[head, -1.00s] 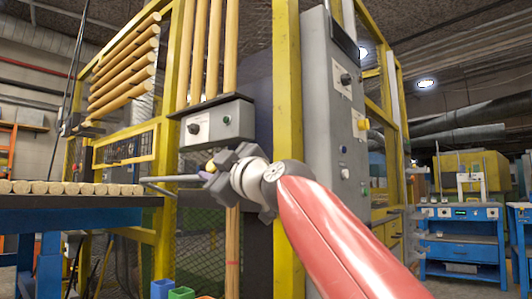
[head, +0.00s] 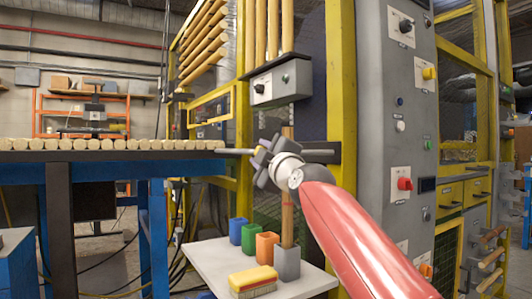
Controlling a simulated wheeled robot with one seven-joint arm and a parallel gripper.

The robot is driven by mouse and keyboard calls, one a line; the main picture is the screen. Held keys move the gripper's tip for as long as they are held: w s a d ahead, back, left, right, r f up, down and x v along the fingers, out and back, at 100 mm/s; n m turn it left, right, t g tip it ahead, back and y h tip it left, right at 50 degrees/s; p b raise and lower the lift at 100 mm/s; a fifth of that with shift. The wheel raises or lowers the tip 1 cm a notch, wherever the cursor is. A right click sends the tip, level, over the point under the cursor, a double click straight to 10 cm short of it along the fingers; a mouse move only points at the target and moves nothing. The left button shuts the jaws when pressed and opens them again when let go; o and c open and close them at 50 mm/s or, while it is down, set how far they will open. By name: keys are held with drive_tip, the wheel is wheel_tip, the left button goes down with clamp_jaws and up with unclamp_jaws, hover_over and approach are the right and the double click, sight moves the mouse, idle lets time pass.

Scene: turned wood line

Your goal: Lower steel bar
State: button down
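A grey steel bar (head: 237,151) lies level at the right end of the row of wooden rods, at about the height of the rack top. My gripper (head: 264,158) is at the bar's right-hand part, at the end of my red arm. A small yellow piece shows beside it. The wrist hides most of the fingers, so I cannot tell whether they are closed around the bar or only beside it.
Wooden rods (head: 110,144) lie on a blue-legged rack (head: 157,225) at left. Below my gripper, a pale table (head: 207,262) holds coloured cups (head: 267,246), a yellow sponge (head: 253,279) and a grey holder (head: 287,262) with an upright wooden rod. A control cabinet (head: 385,120) stands at right.

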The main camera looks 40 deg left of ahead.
drive_tip(key=shift+w+f, duration=0.15)
drive_tip(key=c, duration=1.3)
unclamp_jaws()
drive_tip(key=shift+w, duration=0.1)
drive_tip(key=shift+c, duration=0.2)
drive_tip(key=b+v, duration=0.2)
drive_tip(key=v, duration=0.6)
